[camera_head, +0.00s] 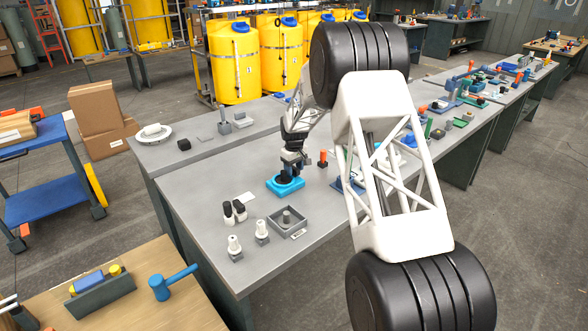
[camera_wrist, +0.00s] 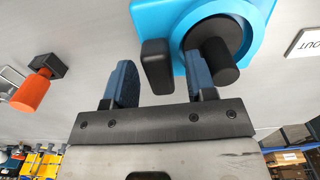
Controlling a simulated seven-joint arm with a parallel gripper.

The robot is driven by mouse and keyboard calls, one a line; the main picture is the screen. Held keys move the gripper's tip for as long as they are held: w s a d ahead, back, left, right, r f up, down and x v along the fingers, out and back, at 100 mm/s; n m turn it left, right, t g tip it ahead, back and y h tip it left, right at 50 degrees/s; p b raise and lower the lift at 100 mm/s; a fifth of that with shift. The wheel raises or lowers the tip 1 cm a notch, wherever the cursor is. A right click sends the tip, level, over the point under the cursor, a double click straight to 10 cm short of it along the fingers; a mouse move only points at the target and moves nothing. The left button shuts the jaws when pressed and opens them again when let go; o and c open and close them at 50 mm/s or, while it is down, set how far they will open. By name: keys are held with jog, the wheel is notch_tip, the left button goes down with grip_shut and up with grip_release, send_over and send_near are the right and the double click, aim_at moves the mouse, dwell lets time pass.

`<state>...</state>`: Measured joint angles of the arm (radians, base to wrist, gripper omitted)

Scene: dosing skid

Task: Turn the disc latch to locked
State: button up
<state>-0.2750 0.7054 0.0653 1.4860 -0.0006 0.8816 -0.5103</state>
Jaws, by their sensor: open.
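The disc latch has a bright blue base (camera_wrist: 262,18) with a dark round disc and a black cylindrical knob (camera_wrist: 216,50). In the head view its blue base (camera_head: 287,186) sits on the grey bench, partly hidden by my gripper (camera_head: 291,166) above it. In the wrist view my gripper (camera_wrist: 160,78) is open. A dark upright block (camera_wrist: 157,66), seemingly the latch's handle, stands between the two blue fingers, with gaps visible on both sides. The knob is beside the right finger. I cannot read the latch's position; contact is unclear.
An orange-topped piece (camera_wrist: 32,92) lies to the left in the wrist view. A white label (camera_wrist: 305,43) is at the right.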

jog(key=c, duration=0.9)
jog(key=shift+m, duration=0.4)
jog(key=m, duration=0.3)
jog(key=shift+f, duration=0.1)
jog(key=m, duration=0.5)
jog(key=shift+m, duration=0.3)
jog(key=m, duration=0.4)
jog(key=shift+s+m, duration=0.1)
jog(key=shift+m, duration=2.2)
